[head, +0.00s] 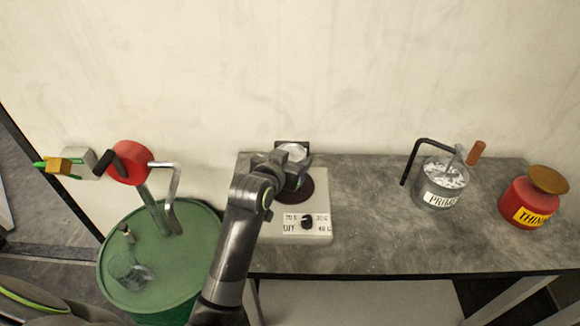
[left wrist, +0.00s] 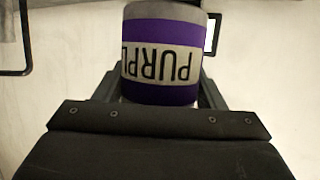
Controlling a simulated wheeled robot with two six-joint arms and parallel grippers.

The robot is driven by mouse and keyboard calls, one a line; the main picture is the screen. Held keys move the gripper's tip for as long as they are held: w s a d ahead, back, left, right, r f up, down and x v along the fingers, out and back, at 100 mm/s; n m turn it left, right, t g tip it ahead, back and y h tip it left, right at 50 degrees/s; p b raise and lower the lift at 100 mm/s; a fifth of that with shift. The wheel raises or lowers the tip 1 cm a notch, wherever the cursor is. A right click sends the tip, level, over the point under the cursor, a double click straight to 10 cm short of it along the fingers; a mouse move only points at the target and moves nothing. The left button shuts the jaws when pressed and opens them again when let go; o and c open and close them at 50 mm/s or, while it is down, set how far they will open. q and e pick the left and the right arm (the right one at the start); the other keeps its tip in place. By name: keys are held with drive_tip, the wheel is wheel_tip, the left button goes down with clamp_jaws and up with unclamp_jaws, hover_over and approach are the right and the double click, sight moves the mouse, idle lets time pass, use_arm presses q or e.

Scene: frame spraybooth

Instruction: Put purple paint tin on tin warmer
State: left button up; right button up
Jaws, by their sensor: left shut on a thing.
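The purple paint tin (left wrist: 160,85) sits between the fingers of my left gripper (left wrist: 160,98) in the left wrist view. Its purple and grey bands and an upside-down "PURPLE" label, partly cut off, face the camera. In the head view my left gripper (head: 290,172) is shut on the tin and is over the tin warmer (head: 272,230), a pale box with a dark round plate and a front dial. Part of the tin's light top shows beyond the wrist. I cannot tell whether the tin touches the plate. My right gripper is not in view.
A green drum (head: 190,265) with a red-headed pump is at left. The bench's middle is clear.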

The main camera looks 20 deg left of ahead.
use_arm(q)
wheel_tip(320, 180, down, 2)
drive_tip(key=shift+f, duration=0.25)
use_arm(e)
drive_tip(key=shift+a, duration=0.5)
use_arm(q)
drive_tip(key=shift+f, duration=0.2)
drive_tip(key=o, duration=1.3)
drive_tip(key=shift+c, duration=0.2)
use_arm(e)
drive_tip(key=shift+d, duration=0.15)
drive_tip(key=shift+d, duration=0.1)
